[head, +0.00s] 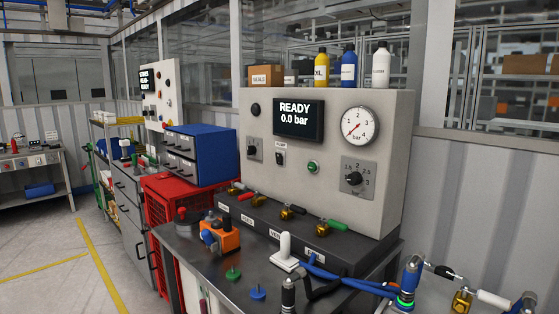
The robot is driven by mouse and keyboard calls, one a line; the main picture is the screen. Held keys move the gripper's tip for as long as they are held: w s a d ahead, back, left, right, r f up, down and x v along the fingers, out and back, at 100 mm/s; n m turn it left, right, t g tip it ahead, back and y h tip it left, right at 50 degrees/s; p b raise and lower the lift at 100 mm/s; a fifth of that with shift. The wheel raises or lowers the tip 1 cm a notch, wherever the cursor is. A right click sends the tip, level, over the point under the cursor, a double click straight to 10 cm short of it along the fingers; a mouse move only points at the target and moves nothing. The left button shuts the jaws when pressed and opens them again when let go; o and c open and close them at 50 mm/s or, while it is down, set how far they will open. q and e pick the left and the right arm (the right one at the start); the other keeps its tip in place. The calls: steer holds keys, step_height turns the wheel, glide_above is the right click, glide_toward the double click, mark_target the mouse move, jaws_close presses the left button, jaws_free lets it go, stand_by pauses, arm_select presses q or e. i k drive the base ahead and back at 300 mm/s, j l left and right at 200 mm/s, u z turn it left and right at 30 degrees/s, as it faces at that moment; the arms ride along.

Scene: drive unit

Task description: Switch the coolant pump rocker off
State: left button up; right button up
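The coolant pump rocker (279,159) is a small dark switch below a white label on the light grey control panel (380,190), left of the green button. Its on or off position is too small to tell. The display (298,119) above it reads READY and 0.0 bar. I cannot make out either of my grippers in the head view. Nothing is seen touching the rocker.
Right of the rocker are a green button (313,167), a rotary knob (354,178) and a gauge (359,126). Below, several brass valves line a dark ledge (330,246). A white upright handle (285,248) and blue hoses (345,280) occupy the bench front.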

mark_target(278, 156)
steer(key=z, duration=0.35)
steer(key=i+j+z, duration=0.3)
steer(key=j+z, duration=0.25)
steer(key=j, duration=0.25)
steer(key=i+j+z, duration=0.1)
steer(key=j+z, duration=0.2)
steer(key=j, duration=0.6)
steer(key=i+j, duration=0.1)
steer(key=j, duration=0.3)
